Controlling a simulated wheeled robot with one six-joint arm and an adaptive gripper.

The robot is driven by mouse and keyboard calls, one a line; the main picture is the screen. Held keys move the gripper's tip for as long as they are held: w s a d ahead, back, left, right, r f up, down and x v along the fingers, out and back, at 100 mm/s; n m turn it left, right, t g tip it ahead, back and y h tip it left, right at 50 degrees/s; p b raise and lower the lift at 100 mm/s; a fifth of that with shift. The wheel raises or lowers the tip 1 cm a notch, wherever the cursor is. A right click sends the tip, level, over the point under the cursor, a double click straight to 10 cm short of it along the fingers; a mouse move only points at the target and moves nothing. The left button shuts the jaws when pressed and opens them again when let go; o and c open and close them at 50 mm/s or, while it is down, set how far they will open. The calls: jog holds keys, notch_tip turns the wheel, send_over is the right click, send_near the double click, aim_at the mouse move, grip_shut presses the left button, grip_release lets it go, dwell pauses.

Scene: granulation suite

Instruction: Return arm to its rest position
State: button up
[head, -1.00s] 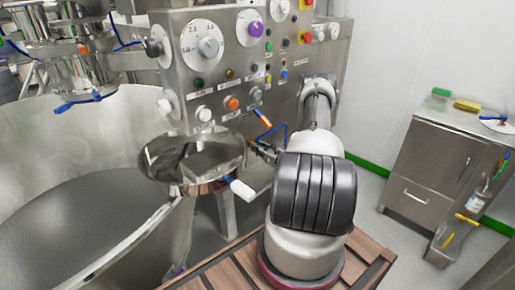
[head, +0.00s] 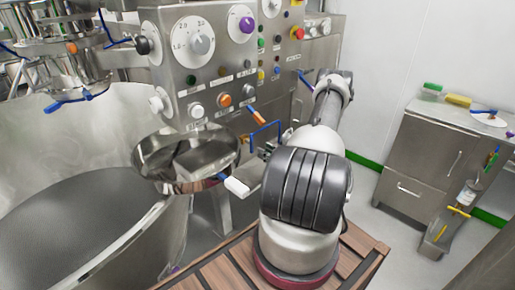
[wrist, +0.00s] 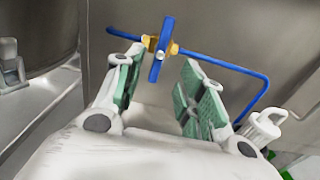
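My arm (head: 306,190) rises from the wooden-slatted platform in the head view, its upper link leaning toward the control panel. My gripper's fingers cannot be clearly made out there. In the wrist view my gripper (wrist: 160,82) shows two green-padded fingers spread apart with nothing between the pads. Beyond the fingertips is a blue lever (wrist: 161,50) with brass-coloured fittings on a bent blue rod (wrist: 235,68). I cannot tell whether the fingers touch it.
A steel control panel (head: 215,70) with knobs and buttons stands ahead. A large steel vessel (head: 70,135) is at left, with a steel bowl (head: 150,150) beside it. A steel cabinet (head: 432,150) stands at right. Floor shows between cabinet and platform.

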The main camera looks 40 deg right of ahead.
jog(key=shift+s+d, duration=0.15)
jog(key=shift+s, duration=1.15)
